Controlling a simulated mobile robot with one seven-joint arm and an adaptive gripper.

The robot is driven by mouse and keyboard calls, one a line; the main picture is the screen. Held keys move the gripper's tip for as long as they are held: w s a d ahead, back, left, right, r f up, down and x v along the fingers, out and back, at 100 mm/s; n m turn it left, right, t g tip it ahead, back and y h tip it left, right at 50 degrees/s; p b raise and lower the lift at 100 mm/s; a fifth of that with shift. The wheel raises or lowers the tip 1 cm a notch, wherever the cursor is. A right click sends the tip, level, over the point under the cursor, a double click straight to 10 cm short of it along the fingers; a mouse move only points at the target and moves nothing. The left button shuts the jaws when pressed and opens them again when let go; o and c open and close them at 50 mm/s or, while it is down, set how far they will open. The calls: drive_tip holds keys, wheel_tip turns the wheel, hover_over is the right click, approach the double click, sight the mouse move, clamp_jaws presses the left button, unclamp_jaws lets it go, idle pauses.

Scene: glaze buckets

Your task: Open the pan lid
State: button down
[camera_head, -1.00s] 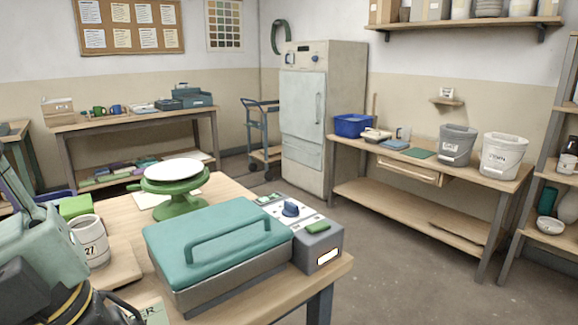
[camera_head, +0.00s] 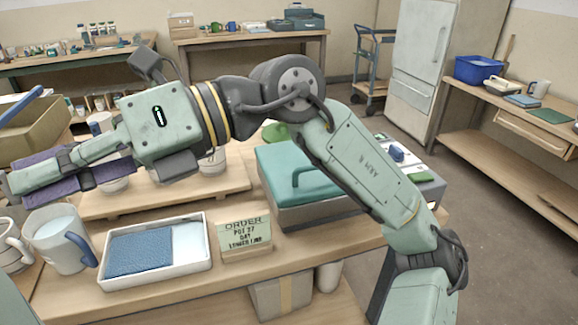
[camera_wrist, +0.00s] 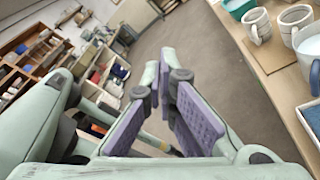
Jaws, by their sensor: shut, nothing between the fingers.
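The pan is a grey box with a teal lid (camera_head: 275,168), on the wooden table in the head view. The lid lies flat and closed on the grey pan body (camera_head: 290,216). Its raised teal handle (camera_head: 295,181) shows beside my arm, which crosses in front and hides the right part of the lid. My gripper (camera_head: 22,185) points left, far from the pan, above the table's left side. In the wrist view my gripper (camera_wrist: 160,76) has its purple-padded fingers together at the tips with nothing between them. The pan is not identifiable there.
A white tray with a blue cloth (camera_head: 140,258), a mug (camera_head: 60,245) and an order card (camera_head: 243,235) stand on the front of the table. A wooden board (camera_head: 150,203) lies behind them. A tan box (camera_head: 30,130) is at the left.

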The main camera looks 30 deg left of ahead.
drive_tip(key=w+a+f+m+t, duration=0.2)
drive_tip(key=w+f+m+t, duration=0.15)
drive_tip(key=w+t, duration=0.35)
drive_tip(key=m+t+h+p, duration=0.2)
drive_tip(key=m+t+h, duration=0.3)
drive_tip(key=m+t, duration=0.4)
approach(310, 189)
drive_tip(key=shift+n+t, duration=0.4)
drive_tip(key=shift+n, duration=0.05)
drive_tip(key=x, duration=0.2)
drive_tip(key=p+x, duration=0.1)
drive_tip(key=x, duration=0.1)
drive_tip(key=s+p+x, duration=0.1)
drive_tip(key=x, duration=0.1)
drive_tip(key=shift+w+f, duration=0.1)
drive_tip(key=shift+f, duration=0.05)
